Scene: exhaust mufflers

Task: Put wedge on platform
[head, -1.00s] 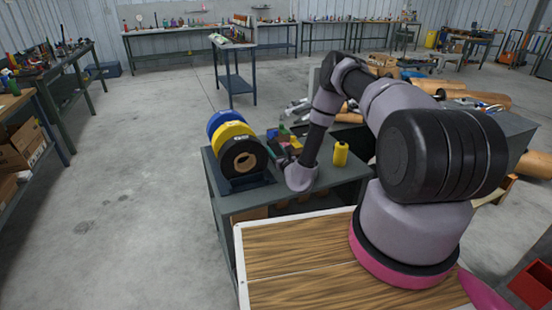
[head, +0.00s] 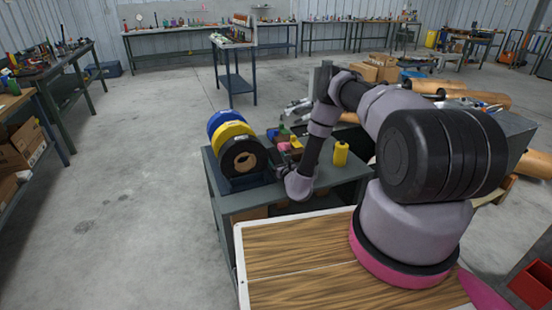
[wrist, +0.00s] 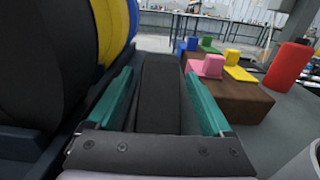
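My gripper (wrist: 158,88) is open in the wrist view, with two teal fingers well apart. A dark, nearly black block (wrist: 160,92) lies between them and narrows away from me; it may be the wedge. A gap shows on its left; I cannot tell if it touches the right finger. A brown block (wrist: 232,98), possibly the platform, stands to the right and bears pink blocks (wrist: 205,66). In the head view my gripper is mostly hidden by my arm, close beside the black ring (head: 226,150).
Blue (head: 216,118), yellow (head: 222,132) and black rings stand on the left of the grey table (head: 240,203). A yellow cylinder (head: 340,153) stands at right. The wrist view shows a red cylinder (wrist: 288,67) and yellow (wrist: 240,74), blue and green blocks.

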